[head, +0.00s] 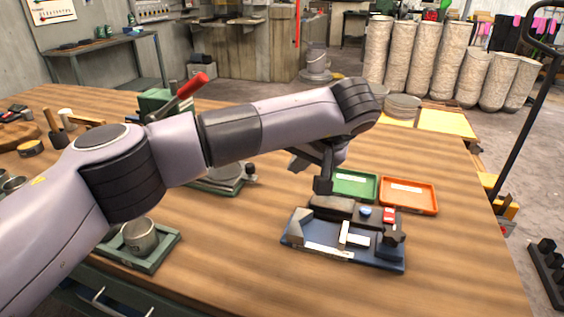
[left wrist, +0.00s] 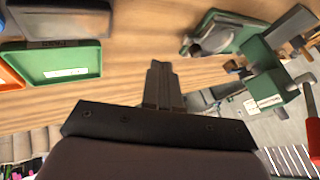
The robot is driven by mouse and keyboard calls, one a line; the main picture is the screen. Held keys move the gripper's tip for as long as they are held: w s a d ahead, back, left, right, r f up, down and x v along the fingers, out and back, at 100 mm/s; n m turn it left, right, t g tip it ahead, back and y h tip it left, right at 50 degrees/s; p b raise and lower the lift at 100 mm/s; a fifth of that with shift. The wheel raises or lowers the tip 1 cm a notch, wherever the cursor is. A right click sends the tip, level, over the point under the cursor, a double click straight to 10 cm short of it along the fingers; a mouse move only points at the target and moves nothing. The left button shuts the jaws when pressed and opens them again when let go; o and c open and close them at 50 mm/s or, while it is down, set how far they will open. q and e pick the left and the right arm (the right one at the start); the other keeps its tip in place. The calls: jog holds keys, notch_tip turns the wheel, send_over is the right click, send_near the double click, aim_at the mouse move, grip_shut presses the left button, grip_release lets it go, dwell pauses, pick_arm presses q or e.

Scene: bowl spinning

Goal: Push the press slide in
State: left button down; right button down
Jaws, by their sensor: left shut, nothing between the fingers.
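A small press-like fixture (head: 375,257) with a dark blue base stands on the wooden table. It carries dark blocks, a white T-shaped piece (head: 352,238), a blue round button (head: 365,211) and a red piece (head: 389,215). I cannot tell for sure which part is the slide. My left gripper (head: 322,186) is shut and empty, just behind the fixture's back left edge; I cannot tell whether it touches. In the left wrist view its fingers (left wrist: 162,85) are closed together, and a dark block (left wrist: 60,20) lies at the upper left. My right gripper is not in view.
A green tray (head: 354,184) and an orange tray (head: 410,195) lie behind the fixture. A green machine with a red lever (head: 192,86) stands behind my arm. A metal cup (head: 140,236) sits in a green holder. The table's front right is clear.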

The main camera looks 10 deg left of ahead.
pick_arm(q)
jog(key=x, duration=0.8)
jog(key=shift+a+f, duration=0.15)
jog(key=shift+f, duration=0.15)
jog(key=a, duration=0.1)
jog(key=w+a+p, duration=0.1)
jog(key=a, duration=0.1)
jog(key=shift+a+f, duration=0.1)
jog(key=shift+f, duration=0.05)
jog(key=shift+w+a, duration=0.1)
jog(key=shift+a, duration=0.4)
